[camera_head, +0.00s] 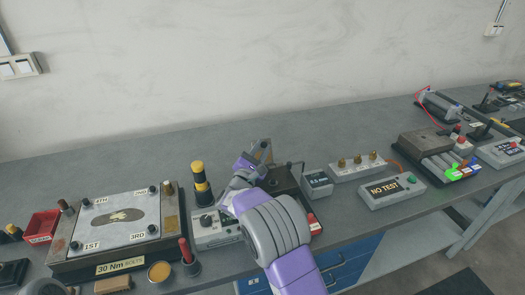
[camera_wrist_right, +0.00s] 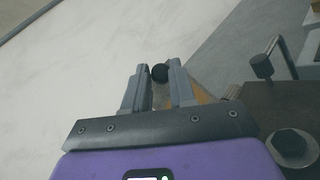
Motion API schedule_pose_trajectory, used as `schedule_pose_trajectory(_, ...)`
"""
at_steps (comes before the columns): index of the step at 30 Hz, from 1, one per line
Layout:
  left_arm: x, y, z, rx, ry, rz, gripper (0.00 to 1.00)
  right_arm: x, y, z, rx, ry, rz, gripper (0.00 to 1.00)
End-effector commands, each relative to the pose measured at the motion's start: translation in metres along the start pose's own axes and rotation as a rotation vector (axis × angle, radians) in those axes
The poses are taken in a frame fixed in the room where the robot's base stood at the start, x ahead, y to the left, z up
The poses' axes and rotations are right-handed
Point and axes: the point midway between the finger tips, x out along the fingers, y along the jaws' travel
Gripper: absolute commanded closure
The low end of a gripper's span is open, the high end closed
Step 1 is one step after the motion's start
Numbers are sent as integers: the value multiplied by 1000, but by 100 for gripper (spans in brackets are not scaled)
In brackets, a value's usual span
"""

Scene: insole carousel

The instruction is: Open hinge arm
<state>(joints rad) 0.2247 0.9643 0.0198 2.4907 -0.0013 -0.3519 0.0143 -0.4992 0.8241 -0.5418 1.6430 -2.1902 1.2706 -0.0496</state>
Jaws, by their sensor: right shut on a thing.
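My right gripper (camera_head: 257,165) reaches over a dark brown fixture block (camera_head: 284,182) in the middle of the bench. A grey, angular raised piece (camera_head: 263,149), probably the hinge arm, stands up at the gripper's tip. In the right wrist view, the gripper's fingers (camera_wrist_right: 158,82) are shut around a black round knob (camera_wrist_right: 159,72). A tan strip shows behind the fingers. The dark block, with a large bolt (camera_wrist_right: 292,146), is at the lower right of that view. How far the arm is swung is hard to tell.
A stack light (camera_head: 200,180) and a grey control box (camera_head: 218,233) stand left of my arm. A bolt plate fixture (camera_head: 117,225) is further left. A NO TEST box (camera_head: 391,190) and terminal strip (camera_head: 357,166) stand right. The bench behind is clear.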

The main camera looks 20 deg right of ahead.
Motion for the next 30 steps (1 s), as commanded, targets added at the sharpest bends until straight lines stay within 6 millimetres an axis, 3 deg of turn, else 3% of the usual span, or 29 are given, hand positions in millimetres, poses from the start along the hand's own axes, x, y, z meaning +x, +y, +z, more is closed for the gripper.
schedule_pose_trajectory(1,1,0,0,0,0,0,57,-2,-8,-7,-13,17,-14,100)
schedule_pose_trajectory(24,2,-1,0,0,0,0,57,-4,-12,-10,-19,21,-18,100)
schedule_pose_trajectory(25,2,-1,0,0,0,0,57,-4,-12,-10,-19,21,-18,70)
schedule_pose_trajectory(28,2,-1,0,0,0,0,57,-4,-12,-10,-18,20,-17,55)
schedule_pose_trajectory(30,2,-1,0,0,0,0,57,-4,-11,-9,-16,18,-16,53)
